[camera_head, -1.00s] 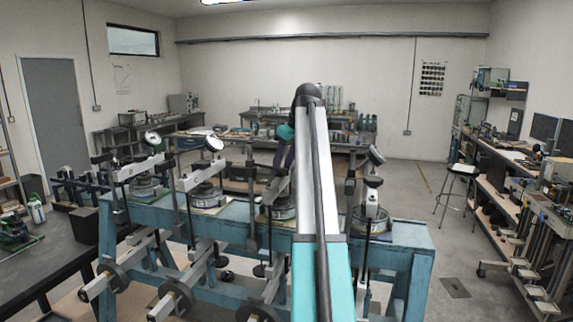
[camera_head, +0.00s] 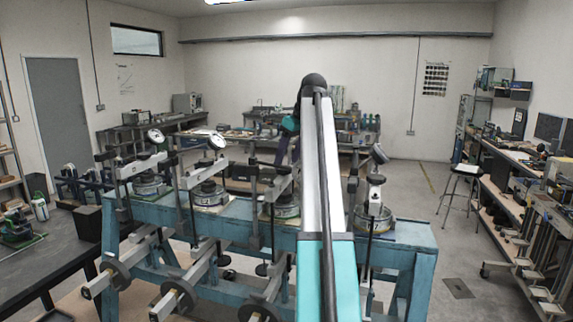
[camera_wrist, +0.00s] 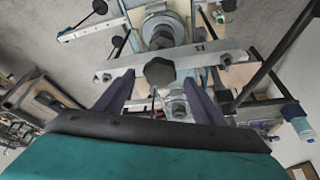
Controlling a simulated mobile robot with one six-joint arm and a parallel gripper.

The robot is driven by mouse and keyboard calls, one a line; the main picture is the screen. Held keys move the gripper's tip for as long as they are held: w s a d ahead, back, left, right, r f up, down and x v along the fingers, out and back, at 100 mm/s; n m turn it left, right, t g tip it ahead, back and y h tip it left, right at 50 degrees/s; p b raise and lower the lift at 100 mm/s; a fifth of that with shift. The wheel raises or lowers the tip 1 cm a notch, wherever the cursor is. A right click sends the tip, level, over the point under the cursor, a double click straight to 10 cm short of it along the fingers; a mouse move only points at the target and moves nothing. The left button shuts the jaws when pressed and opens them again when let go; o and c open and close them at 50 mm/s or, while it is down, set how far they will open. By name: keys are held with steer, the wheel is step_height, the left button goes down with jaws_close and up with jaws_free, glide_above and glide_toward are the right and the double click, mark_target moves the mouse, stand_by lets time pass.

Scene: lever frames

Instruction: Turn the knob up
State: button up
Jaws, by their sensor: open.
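A dark faceted knob (camera_wrist: 159,71) sits on a pale metal bar (camera_wrist: 207,55) in the wrist view, just above the picture's middle. My gripper (camera_wrist: 160,80) is open, with one purple finger to each side of the knob in the picture. Nothing is held. I cannot tell how far the fingertips are from the knob in depth. In the head view my own arm hides most of the gripper and this knob; only a bit of purple shows left of the arm.
A blue bench frame (camera_head: 240,232) carries several lever mechanisms with round weights (camera_head: 113,275) and dial gauges (camera_head: 217,141). Lever bars and posts stand close around my arm. A stool (camera_head: 464,170) and open floor lie to the right.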

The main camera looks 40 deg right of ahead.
steer(key=p+v, duration=0.3)
steer(key=v, duration=0.8)
steer(key=shift+r, duration=0.15)
steer(key=shift+s, duration=0.1)
stand_by(0.3)
